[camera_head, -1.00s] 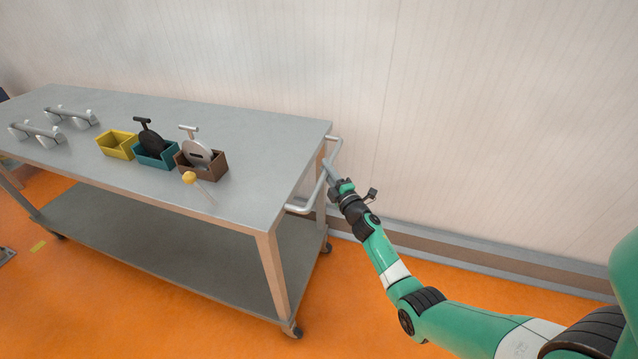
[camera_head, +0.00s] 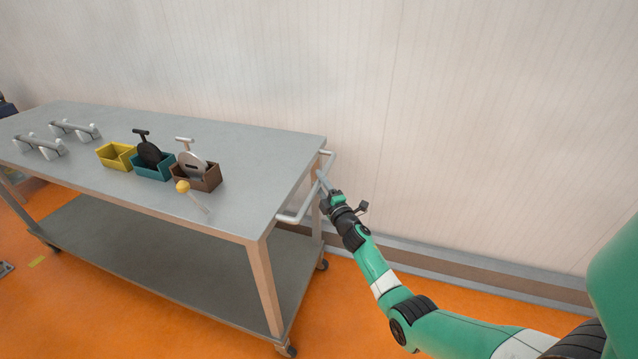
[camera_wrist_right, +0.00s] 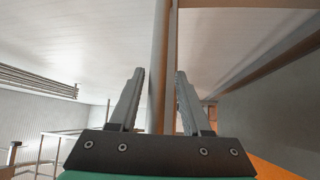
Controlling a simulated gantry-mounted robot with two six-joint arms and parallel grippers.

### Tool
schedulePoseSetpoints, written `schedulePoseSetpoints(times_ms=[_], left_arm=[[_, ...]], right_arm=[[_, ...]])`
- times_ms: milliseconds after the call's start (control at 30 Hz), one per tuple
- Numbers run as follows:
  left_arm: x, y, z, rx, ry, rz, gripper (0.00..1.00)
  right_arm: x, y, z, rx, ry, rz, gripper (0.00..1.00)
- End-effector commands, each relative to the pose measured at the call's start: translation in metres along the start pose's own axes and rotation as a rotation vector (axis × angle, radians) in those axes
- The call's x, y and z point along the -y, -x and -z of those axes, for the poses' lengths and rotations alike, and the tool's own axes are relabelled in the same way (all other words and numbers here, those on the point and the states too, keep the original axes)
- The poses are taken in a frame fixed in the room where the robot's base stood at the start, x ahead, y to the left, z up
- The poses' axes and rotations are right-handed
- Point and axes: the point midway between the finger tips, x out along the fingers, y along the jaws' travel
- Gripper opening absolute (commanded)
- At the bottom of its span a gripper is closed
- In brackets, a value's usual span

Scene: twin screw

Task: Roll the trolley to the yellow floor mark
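The trolley (camera_head: 236,141) is a grey two-shelf table on casters, filling the left half of the head view. Its handle (camera_head: 292,216) is a pale metal bar on the right end. My right gripper (camera_head: 327,191) is at this bar, with a finger on each side; the bar (camera_wrist_right: 158,60) runs between the fingers in the right wrist view, and the exact contact is hard to see. My left gripper is not in view.
The wall (camera_head: 450,110) runs close behind the trolley. Orange floor (camera_head: 130,305) is open in front.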

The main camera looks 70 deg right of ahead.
Motion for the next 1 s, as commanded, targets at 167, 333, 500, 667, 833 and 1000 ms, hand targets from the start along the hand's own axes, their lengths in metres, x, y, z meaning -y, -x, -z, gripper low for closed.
schedulePoseSetpoints(times_ms=[167,333,500,667,833,1000], left_arm=[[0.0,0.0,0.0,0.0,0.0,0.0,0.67],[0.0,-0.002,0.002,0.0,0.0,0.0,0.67],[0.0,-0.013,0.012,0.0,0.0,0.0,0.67],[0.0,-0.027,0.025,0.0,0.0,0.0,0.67],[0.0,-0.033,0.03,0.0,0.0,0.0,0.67],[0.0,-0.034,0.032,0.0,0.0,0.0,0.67]], right_arm=[[-0.002,0.0,0.001,-0.002,0.0,-0.003,0.55],[-0.003,0.001,0.001,-0.003,0.0,-0.004,0.55],[-0.006,0.021,0.001,-0.003,0.001,-0.002,0.55],[-0.006,0.059,0.001,-0.001,0.0,-0.001,0.55],[-0.003,0.096,0.0,-0.001,0.0,-0.001,0.55],[-0.002,0.114,0.0,-0.002,0.0,-0.002,0.55]])
